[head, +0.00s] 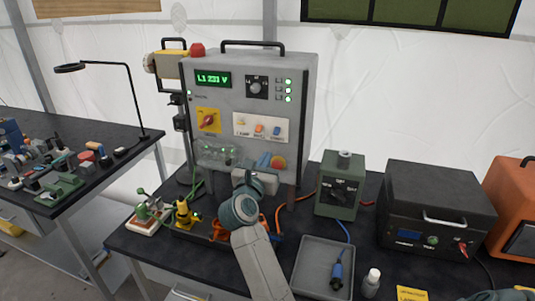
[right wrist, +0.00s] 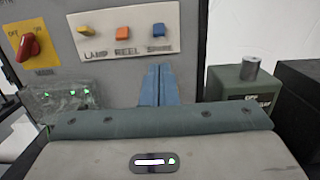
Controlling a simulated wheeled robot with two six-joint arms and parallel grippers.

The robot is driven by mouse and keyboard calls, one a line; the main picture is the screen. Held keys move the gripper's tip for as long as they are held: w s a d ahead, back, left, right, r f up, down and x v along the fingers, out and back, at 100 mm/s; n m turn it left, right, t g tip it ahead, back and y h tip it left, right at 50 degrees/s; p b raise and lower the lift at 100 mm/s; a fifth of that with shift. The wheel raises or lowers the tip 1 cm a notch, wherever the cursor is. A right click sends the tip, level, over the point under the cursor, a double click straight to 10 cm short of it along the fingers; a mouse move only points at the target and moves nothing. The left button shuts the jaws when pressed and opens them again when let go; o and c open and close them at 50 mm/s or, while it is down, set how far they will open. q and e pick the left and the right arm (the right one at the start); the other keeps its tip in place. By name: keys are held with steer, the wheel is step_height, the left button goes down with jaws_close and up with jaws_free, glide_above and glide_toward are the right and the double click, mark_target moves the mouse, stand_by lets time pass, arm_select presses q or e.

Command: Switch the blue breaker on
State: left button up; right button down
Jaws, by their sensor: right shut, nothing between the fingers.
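The blue breaker (head: 276,131) is the rightmost of three switches on a cream plate on the grey cabinet; in the right wrist view it (right wrist: 159,30) is above the label SPARE. The yellow switch (right wrist: 85,29) is over LAMP and the orange one (right wrist: 122,33) over REEL. I cannot tell the blue breaker's position for sure. My right gripper (head: 264,158) is in front of the cabinet, below the blue breaker. In the right wrist view its blue fingers (right wrist: 157,68) are shut and empty, with the tips just under the switch plate, apart from the breaker. My left gripper is out of view.
A red rotary switch (head: 208,120) sits left of the plate, and a red button (head: 278,162) is right of my fingers. A green box (head: 341,185) and a black unit (head: 435,205) stand right of the cabinet. A grey tray (head: 300,280) lies in front.

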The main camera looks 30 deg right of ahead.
mark_target(277, 131)
steer(key=p+x, duration=0.3)
steer(key=x, duration=0.5)
steer(key=shift+d, duration=0.2)
